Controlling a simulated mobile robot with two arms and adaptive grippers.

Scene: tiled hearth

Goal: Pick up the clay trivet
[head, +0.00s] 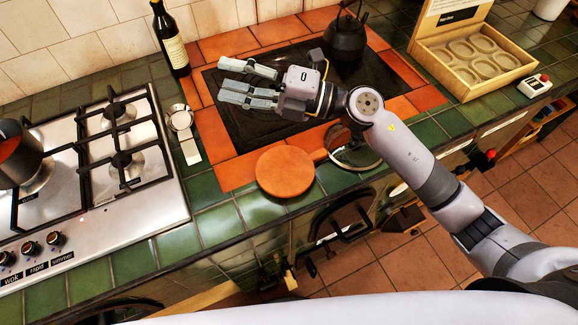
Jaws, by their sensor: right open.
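The clay trivet (284,171) is a round, orange-brown disc. It lies flat near the front edge of the tiled counter, partly over the orange tile border and partly over the green tiles. My right gripper (247,82) is open, with its fingers pointing left. It is over the dark hearth plate, behind the trivet and a little to its left in the picture, clear of it. Nothing shows between its fingers. My left gripper is not in view.
A glass lid (354,150) lies right of the trivet, partly under my right arm. A black kettle (346,34) and a dark bottle (170,40) stand behind. A gas hob (150,204) with a pot (18,155) is left. An open wooden box (468,55) stands right.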

